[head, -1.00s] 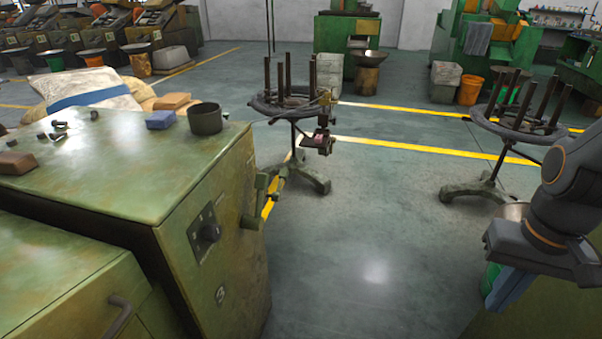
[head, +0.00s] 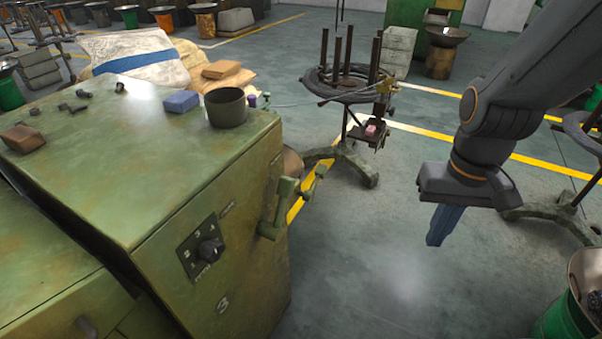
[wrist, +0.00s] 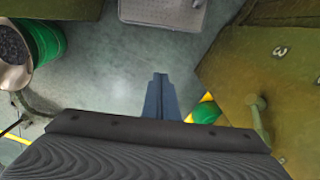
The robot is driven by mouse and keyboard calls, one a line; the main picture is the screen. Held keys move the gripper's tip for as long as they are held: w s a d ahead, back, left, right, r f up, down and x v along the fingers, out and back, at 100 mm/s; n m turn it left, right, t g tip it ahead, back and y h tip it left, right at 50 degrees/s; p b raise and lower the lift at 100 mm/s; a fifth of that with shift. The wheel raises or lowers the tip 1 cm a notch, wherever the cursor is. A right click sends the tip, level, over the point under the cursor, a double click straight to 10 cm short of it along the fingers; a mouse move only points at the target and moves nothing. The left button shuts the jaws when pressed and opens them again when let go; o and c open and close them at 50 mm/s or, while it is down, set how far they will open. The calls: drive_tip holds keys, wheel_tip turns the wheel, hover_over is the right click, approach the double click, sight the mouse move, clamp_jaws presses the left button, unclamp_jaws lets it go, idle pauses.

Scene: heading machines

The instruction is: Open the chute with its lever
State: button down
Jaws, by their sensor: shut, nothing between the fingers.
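The green machine (head: 130,170) marked 3 stands at the left of the head view. A green lever (head: 278,212) with a knobbed end sits at its right front edge, beside a small bracket-like handle (head: 312,185). A lever (wrist: 258,115) also shows at the right in the wrist view, against the machine's green face. I cannot clearly make out the chute. My gripper (head: 435,238) has blue fingers pressed together, pointing down over open floor. It is well to the right of the lever, apart from it and empty. The fingers (wrist: 160,80) also show shut in the wrist view.
A dark cup (head: 226,108), a blue block (head: 181,101) and small parts lie on the machine top. A wire stand (head: 350,165) is behind. A green bin (head: 568,318) stands at lower right. The floor between machine and gripper is clear.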

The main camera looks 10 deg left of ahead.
drive_tip(key=shift+w, duration=0.2)
drive_tip(key=w+a+f+m+g+y+b, duration=0.2)
drive_tip(key=w+a+f+m+y+b, duration=0.4)
drive_tip(key=w+f+b, duration=0.4)
drive_tip(key=w+a+f+m+g+y+b, duration=0.1)
drive_tip(key=w+a+f+m+y+b, duration=0.3)
drive_tip(key=w+a+f+b, duration=0.55)
drive_tip(key=w+d+f+m+t+y+b, duration=0.2)
drive_tip(key=w+f+b, duration=0.5)
drive_tip(key=w, duration=0.4)
drive_tip(key=w+d+f+m+t+y+b, duration=0.1)
drive_tip(key=w+f+m+t+y+b, duration=0.3)
drive_tip(key=w, duration=0.8)
wheel_tip(320, 180, down, 4)
drive_tip(key=t+y+b, duration=0.2)
drive_tip(key=y+b, duration=0.1)
drive_tip(key=shift+w+d+f+m+y, duration=0.15)
drive_tip(key=shift+d+m+y, duration=0.2)
drive_tip(key=shift+m+y, duration=0.05)
